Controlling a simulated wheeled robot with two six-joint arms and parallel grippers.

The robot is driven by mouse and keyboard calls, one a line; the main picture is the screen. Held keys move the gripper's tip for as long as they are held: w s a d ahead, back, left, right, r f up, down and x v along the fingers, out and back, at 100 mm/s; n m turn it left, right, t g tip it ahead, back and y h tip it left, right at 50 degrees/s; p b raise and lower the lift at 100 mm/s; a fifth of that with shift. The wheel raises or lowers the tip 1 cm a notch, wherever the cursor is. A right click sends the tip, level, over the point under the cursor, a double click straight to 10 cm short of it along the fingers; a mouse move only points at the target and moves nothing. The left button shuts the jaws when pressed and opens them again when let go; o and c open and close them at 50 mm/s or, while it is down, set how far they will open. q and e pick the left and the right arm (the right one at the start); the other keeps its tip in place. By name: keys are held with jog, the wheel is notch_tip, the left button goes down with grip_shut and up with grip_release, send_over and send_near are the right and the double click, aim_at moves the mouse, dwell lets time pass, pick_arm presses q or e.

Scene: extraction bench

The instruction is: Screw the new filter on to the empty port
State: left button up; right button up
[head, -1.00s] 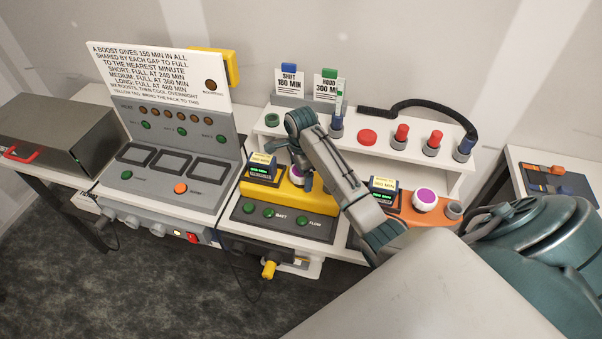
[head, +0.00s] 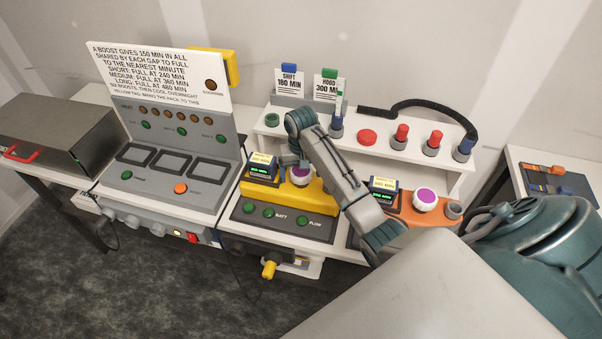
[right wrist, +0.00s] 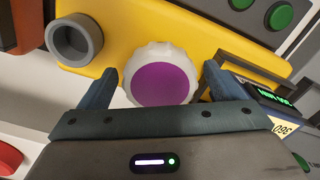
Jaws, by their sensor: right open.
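A white ribbed filter with a purple face (head: 300,175) sits on the yellow unit (head: 315,197). It shows large in the right wrist view (right wrist: 162,82). I cannot tell how tightly it is seated. An open grey round port (right wrist: 73,40) is on the same yellow unit, to the filter's left in the right wrist view; my arm hides it in the head view. My right gripper (right wrist: 160,84) is open, one finger on each side of the filter, with gaps visible. My left gripper is not in view.
An orange unit (head: 402,210) to the right carries another purple-faced filter (head: 425,198) and a grey port (head: 454,210). A display block (head: 263,167) stands beside the filter on the yellow unit. A white shelf (head: 385,147) with coloured-capped pieces stands behind.

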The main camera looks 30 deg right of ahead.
jog(key=n, duration=0.5)
jog(key=shift+n, duration=0.3)
jog(key=n, duration=0.4)
